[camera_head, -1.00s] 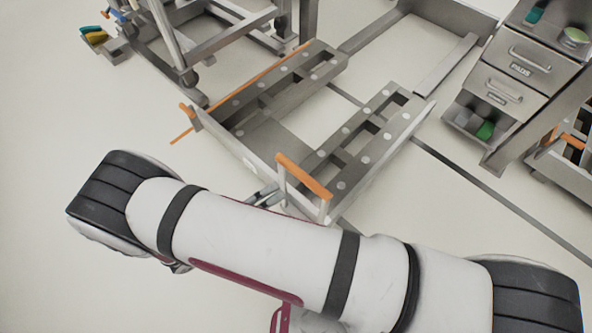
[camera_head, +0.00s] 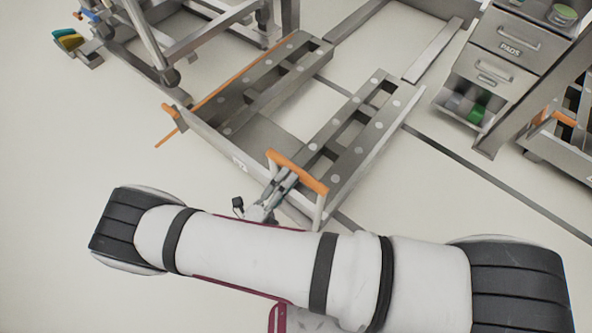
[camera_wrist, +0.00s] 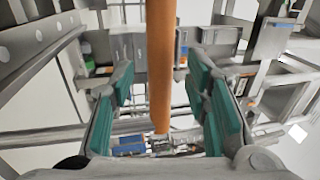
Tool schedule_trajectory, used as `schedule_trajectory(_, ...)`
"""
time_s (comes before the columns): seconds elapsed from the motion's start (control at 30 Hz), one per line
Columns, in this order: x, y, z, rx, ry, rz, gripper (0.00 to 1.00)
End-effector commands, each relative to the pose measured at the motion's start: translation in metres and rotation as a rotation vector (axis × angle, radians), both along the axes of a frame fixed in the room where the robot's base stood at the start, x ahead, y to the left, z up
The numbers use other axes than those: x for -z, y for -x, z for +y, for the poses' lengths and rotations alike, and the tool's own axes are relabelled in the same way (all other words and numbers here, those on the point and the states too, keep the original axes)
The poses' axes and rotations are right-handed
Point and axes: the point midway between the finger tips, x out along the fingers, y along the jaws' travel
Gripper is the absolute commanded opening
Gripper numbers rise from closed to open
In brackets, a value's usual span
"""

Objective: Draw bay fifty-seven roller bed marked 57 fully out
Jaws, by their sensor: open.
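The roller bed (camera_head: 208,137) is a grey metal frame with two long side beams dotted with round rollers. It lies low over the floor in the head view. Its front plate bears a small white label (camera_head: 239,164), too small to read surely. An orange bar handle (camera_head: 297,172) stands on posts at its near corner; the bar also shows in the wrist view (camera_wrist: 161,60). My gripper (camera_head: 282,185) is at this handle. In the wrist view my gripper's teal-padded fingers (camera_wrist: 162,95) are open, one on each side of the bar, with gaps visible.
Floor rails (camera_head: 432,52) lie behind the bed. A grey drawer cabinet (camera_head: 505,62) stands at the right, with another orange-handled unit (camera_head: 565,120) beyond it. A wheeled frame (camera_head: 190,40) stands at the back left. The floor at the left is clear.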

Motion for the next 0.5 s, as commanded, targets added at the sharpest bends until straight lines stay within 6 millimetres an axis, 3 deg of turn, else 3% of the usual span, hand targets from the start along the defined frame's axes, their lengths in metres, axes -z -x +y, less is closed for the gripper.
schedule_trajectory(0.2,-0.005,-0.022,-0.018,0.001,-0.001,0.001,0.43)
schedule_trajectory(0.5,-0.008,-0.029,-0.023,0.001,-0.002,0.000,0.43)
